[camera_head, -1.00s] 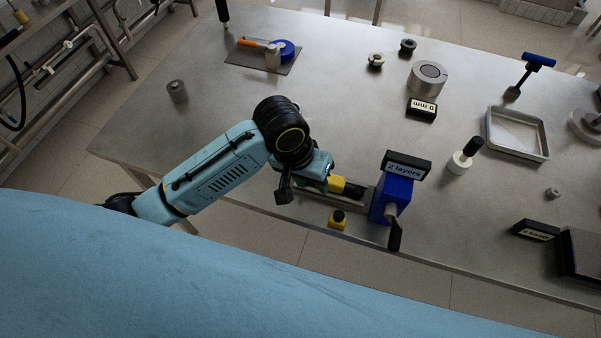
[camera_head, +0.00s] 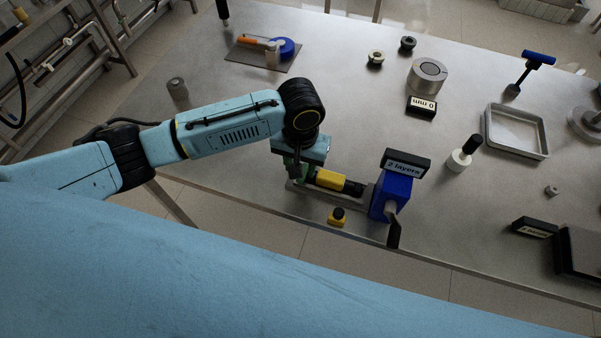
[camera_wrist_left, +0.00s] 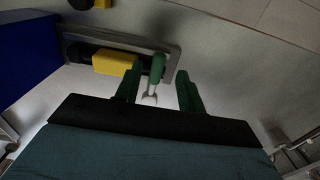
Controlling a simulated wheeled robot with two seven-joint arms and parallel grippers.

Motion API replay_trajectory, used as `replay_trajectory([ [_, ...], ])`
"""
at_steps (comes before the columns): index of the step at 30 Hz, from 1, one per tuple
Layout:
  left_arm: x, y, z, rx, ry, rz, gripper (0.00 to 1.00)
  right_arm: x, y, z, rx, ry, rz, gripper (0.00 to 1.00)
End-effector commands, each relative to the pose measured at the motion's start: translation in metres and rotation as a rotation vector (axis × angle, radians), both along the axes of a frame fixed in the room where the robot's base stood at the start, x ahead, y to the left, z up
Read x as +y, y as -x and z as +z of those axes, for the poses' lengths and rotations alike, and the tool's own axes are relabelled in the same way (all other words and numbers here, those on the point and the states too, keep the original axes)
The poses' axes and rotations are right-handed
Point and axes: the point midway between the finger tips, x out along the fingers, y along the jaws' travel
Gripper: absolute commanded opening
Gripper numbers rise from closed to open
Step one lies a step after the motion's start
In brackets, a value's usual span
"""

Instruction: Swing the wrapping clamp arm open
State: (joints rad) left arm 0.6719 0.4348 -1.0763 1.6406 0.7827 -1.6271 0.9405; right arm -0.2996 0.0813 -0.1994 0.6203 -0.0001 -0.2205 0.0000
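The wrapping fixture is a low grey base (camera_head: 305,190) near the table's front edge. On it lies a yellow part (camera_head: 330,180) with a black end, next to a blue block (camera_head: 391,195) with a "2 layers" display (camera_head: 403,164). My left gripper (camera_head: 296,170) is over the fixture's left end, its fingers largely hidden in the head view. In the left wrist view its two green fingers (camera_wrist_left: 158,95) are apart. A slim green lever with a grey forked tip (camera_wrist_left: 154,75) shows between them, with gaps on both sides; it may be the clamp arm. My right gripper is not in view.
A yellow button box (camera_head: 338,217) stands in front of the fixture, and a black crank handle (camera_head: 394,235) hangs at its right. A white cylinder with a black handle (camera_head: 460,158) stands to the right.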

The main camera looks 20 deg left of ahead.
Motion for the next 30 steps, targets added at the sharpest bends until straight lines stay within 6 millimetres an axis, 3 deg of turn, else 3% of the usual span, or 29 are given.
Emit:
replay_trajectory([
  [7,0.0,0.0,-0.036,0.001,0.0,0.0,0.39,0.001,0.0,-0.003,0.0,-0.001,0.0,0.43],
  [19,0.0,0.0,-0.043,-0.001,0.001,-0.001,0.39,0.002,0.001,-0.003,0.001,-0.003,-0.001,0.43],
  [28,0.0,0.0,-0.043,-0.001,0.001,-0.001,0.01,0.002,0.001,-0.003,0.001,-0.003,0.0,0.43],
  [30,0.0,0.0,-0.043,-0.002,0.001,-0.001,0.0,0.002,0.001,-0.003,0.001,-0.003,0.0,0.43],
])
